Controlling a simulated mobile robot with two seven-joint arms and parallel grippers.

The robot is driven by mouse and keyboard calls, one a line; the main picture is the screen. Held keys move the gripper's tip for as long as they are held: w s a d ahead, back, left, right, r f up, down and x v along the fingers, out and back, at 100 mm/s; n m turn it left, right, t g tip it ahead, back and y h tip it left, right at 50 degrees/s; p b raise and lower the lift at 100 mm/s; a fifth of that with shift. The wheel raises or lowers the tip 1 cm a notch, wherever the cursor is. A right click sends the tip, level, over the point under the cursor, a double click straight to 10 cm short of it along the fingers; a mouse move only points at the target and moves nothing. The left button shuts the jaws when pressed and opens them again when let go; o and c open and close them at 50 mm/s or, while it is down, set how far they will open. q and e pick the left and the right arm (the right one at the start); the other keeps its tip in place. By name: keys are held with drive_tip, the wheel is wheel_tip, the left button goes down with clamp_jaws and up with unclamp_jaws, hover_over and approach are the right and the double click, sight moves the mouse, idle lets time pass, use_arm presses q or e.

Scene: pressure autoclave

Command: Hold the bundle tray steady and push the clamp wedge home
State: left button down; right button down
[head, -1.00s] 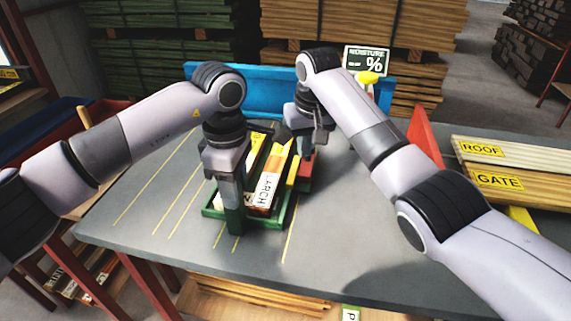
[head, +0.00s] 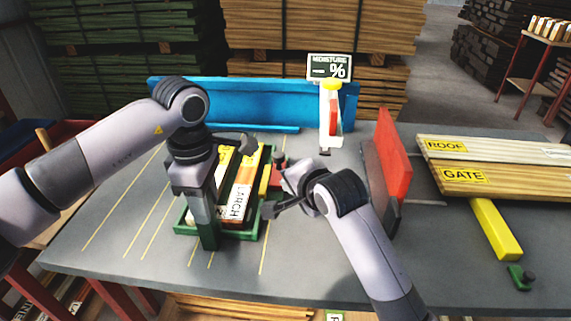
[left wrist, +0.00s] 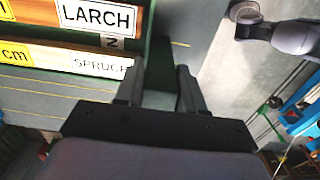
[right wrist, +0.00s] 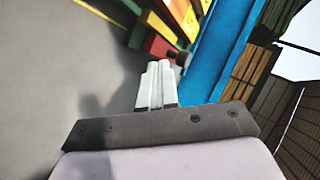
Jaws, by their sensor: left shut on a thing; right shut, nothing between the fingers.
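The green bundle tray (head: 245,235) stands on the grey table and holds labelled boards, one reading LARCH (head: 238,200). My left gripper (head: 207,238) is shut on the tray's front wall near its left corner; the left wrist view shows the fingers (left wrist: 160,85) either side of green. A red block, seemingly the clamp wedge (head: 277,174), lies at the tray's right side beside a yellow piece (head: 264,182). In the right wrist view the red wedge (right wrist: 156,43) is just ahead of my shut, empty right gripper (right wrist: 158,68). I cannot tell whether they touch.
A blue fence (head: 240,100) runs along the back of the table. A moisture meter (head: 330,68) stands behind. A red upright plate (head: 393,150) and boards marked ROOF and GATE (head: 480,182) are at the right.

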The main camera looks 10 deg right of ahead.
drive_tip(key=s+d+r+m+t, duration=0.2)
drive_tip(key=s+d+m, duration=0.1)
drive_tip(key=s+m, duration=0.1)
drive_tip(key=shift+s+r+h, duration=0.25)
drive_tip(key=shift+r+h, duration=0.05)
drive_tip(key=shift+r, duration=0.1)
approach(281, 161)
drive_tip(key=x, duration=0.4)
drive_tip(key=shift+w+f, duration=0.2)
drive_tip(key=shift+f, duration=0.3)
drive_tip(key=shift+w+a+f, duration=0.1)
drive_tip(key=shift+w+a, duration=0.1)
drive_tip(key=shift+w, duration=0.7)
drive_tip(key=shift+w, duration=0.1)
